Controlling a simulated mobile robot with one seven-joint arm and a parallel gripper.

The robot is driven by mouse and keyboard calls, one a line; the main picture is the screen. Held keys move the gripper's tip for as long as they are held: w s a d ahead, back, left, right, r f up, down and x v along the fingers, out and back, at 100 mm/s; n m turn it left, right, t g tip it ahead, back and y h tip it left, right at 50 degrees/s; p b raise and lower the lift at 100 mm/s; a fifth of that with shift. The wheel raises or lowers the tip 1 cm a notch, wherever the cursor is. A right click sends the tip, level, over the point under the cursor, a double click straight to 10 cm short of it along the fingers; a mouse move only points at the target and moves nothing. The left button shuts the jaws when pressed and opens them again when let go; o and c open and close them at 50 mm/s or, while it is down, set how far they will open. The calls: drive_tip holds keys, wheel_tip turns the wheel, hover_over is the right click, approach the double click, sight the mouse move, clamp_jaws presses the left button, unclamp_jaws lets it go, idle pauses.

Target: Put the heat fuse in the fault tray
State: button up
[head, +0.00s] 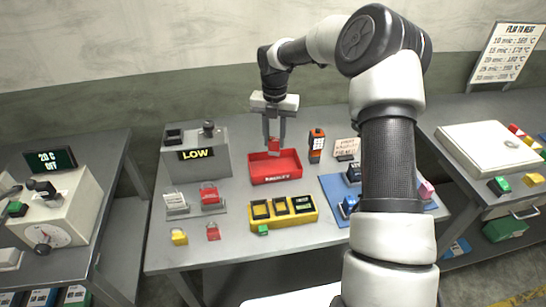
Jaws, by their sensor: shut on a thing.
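My gripper (274,147) points down over the back part of a red tray (276,178). It is shut on a small red block (274,144), which looks to be the heat fuse; any marking on it is too small to read. The block shows between the fingers, at the level of the tray's back rim in the picture. I cannot tell how far it is above the tray floor. The red tray has a small light label on its front wall, too blurred to read surely, and is taken to be the fault tray. Its visible floor looks empty.
A grey box with a "LOW" display (196,154) stands left of the tray. A black and orange tester (316,145) stands close to its right. A yellow holder (283,211) with dark modules is in front. A blue mat (335,188) lies right, partly behind my arm.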

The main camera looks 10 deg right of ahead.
sight(274, 154)
drive_tip(key=shift+f, duration=3.6)
drive_tip(key=shift+f, duration=0.2)
drive_tip(key=o, duration=1.1)
drive_tip(key=shift+c, duration=0.2)
drive_tip(key=shift+r, duration=0.1)
wheel_tip(274, 154, up, 12)
drive_tip(key=shift+r, duration=0.1)
